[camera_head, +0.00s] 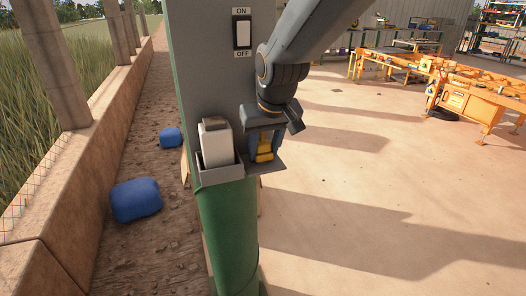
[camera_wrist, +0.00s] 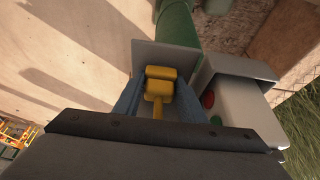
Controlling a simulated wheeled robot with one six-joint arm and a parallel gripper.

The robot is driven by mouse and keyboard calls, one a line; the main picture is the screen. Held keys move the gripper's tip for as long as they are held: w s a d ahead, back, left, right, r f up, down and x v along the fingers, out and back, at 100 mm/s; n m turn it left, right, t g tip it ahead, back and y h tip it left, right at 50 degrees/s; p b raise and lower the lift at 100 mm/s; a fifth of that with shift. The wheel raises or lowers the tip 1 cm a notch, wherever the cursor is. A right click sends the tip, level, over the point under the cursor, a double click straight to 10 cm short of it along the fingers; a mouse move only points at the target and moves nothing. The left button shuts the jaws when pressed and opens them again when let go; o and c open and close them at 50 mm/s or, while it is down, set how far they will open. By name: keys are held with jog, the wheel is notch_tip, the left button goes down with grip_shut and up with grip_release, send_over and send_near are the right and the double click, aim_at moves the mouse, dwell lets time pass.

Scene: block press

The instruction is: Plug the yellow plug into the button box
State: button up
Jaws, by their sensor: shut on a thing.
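The yellow plug (camera_head: 264,154) is between the fingers of my gripper (camera_head: 263,143), just over a small grey shelf (camera_head: 273,166) on the post. In the wrist view the plug (camera_wrist: 160,80) shows between the two blue-grey fingers of my gripper (camera_wrist: 158,92), shut on it. Whether the plug still touches the shelf I cannot tell. The white button box (camera_head: 217,146) stands upright in a grey holder (camera_head: 220,174), just left of the plug. In the wrist view the box (camera_wrist: 243,108) is at the right, with a red and a green button. Its socket cannot be made out.
A grey panel (camera_head: 210,75) with an ON/OFF switch (camera_head: 242,34) rises behind the box, above a green post (camera_head: 228,225). Blue bundles (camera_head: 136,200) lie on the ground at left by a low wall (camera_head: 75,160). The floor at right is open, with orange benches (camera_head: 470,95) farther back.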

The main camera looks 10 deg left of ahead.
aim_at(264, 144)
jog(key=shift+r, duration=0.1)
jog(key=shift+s+r+b, duration=0.1)
jog(key=shift+r+b, duration=0.3)
jog(key=shift+r, duration=0.15)
notch_tip(264, 144, up, 6)
jog(key=shift+f+b, duration=0.1)
jog(key=shift+b, duration=0.55)
jog(key=s+d+p, duration=0.1)
jog(key=s+d, duration=0.4)
jog(key=s, duration=0.3)
jog(key=s+d+p, duration=0.2)
jog(key=s+d, duration=0.3)
jog(key=s, duration=0.3)
jog(key=shift+s+d, duration=0.2)
jog(key=shift+s, duration=0.15)
